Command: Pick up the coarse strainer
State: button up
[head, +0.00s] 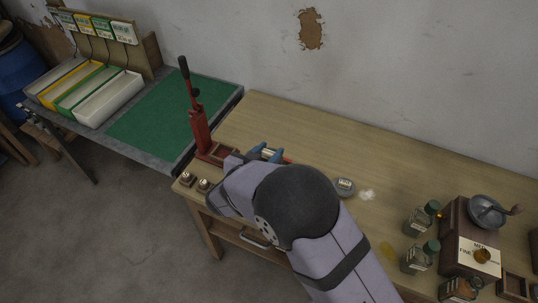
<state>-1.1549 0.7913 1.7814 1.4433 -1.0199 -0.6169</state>
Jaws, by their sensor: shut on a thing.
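My gripper (268,154) shows only in part beyond my arm, with blue fingertips above the wooden bench near the red lever press. It is shut on a small pale thing (268,153), mostly hidden between the fingers. A bit of red shows just right of the fingers; I cannot tell whether it belongs to the held thing. I cannot make out for sure which thing is the coarse strainer. My arm hides the middle of the bench.
The red lever press (198,130) stands left of my gripper. Two small brown-sided pieces (196,181) sit at the bench's front left. A round grey tin (343,187) lies right of my arm. Green-capped jars (418,220) and a brown mill-like box (462,240) stand at the right.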

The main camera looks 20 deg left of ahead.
aim_at(270, 151)
notch_tip(270, 151, up, 10)
jog(key=shift+f+b, duration=0.15)
jog(key=shift+b, duration=0.85)
jog(key=shift+w+d, duration=0.1)
jog(key=w+d+f+m+g+h, duration=0.1)
jog(key=w+d+m+h, duration=0.2)
jog(key=w+d, duration=0.55)
jog(key=w+d+m+h, duration=0.2)
jog(key=w+d+h, duration=0.15)
jog(key=d, duration=0.95)
jog(key=w+d+f+m+g+p, duration=0.1)
jog(key=d+f, duration=0.1)
jog(key=d, duration=1.4)
jog(key=w+d+f+m+p, duration=0.1)
jog(key=d+f, duration=0.2)
jog(key=d, duration=1.4)
jog(key=s+a+f+n+y, duration=0.1)
jog(key=a+n+y, duration=0.3)
jog(key=a, duration=0.4)
jog(key=s+a+f+n+y, duration=0.1)
jog(key=a+f+n+y, duration=0.2)
jog(key=a, duration=0.4)
jog(key=s+a+f+n+y, duration=0.1)
jog(key=a+f+n+y, duration=0.2)
jog(key=a, duration=0.5)
jog(key=shift+s+a+n+t+y, duration=0.3)
jog(key=shift+s+a+n+y, duration=0.1)
jog(key=shift+n+y, duration=0.55)
